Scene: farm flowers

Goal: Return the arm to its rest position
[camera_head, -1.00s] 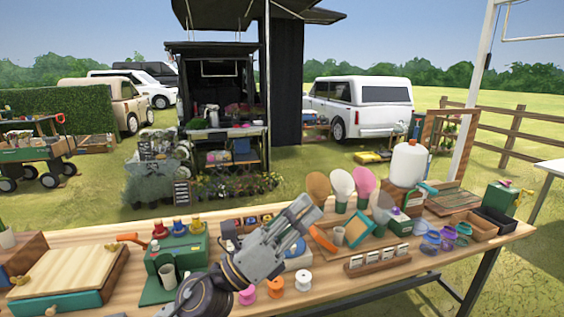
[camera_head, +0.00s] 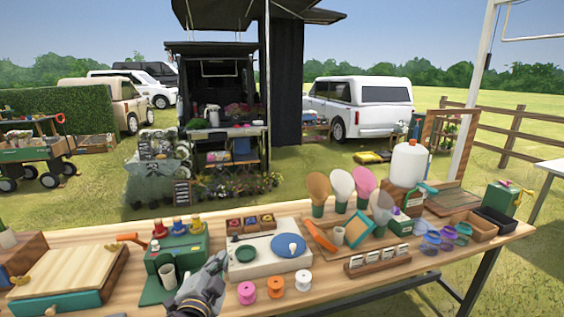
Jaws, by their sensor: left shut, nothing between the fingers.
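My left gripper (camera_head: 218,262) shows low in the head view, in front of the wooden table's (camera_head: 395,280) near edge area, its arm coming up from the bottom. It is shut and holds nothing. It is just right of a green dispenser box (camera_head: 184,246) with a grey cup (camera_head: 168,275), and left of a white board (camera_head: 262,262) with a green dish and a blue disc. My right gripper is not in view.
Pink, orange and white spools (camera_head: 275,287) stand close to the right of my left gripper. A wooden box with a green front (camera_head: 62,303) lies at the left. A wooden card rack (camera_head: 378,262), several paddle-shaped bouquet wraps (camera_head: 341,188) and a white jug (camera_head: 408,165) stand farther right.

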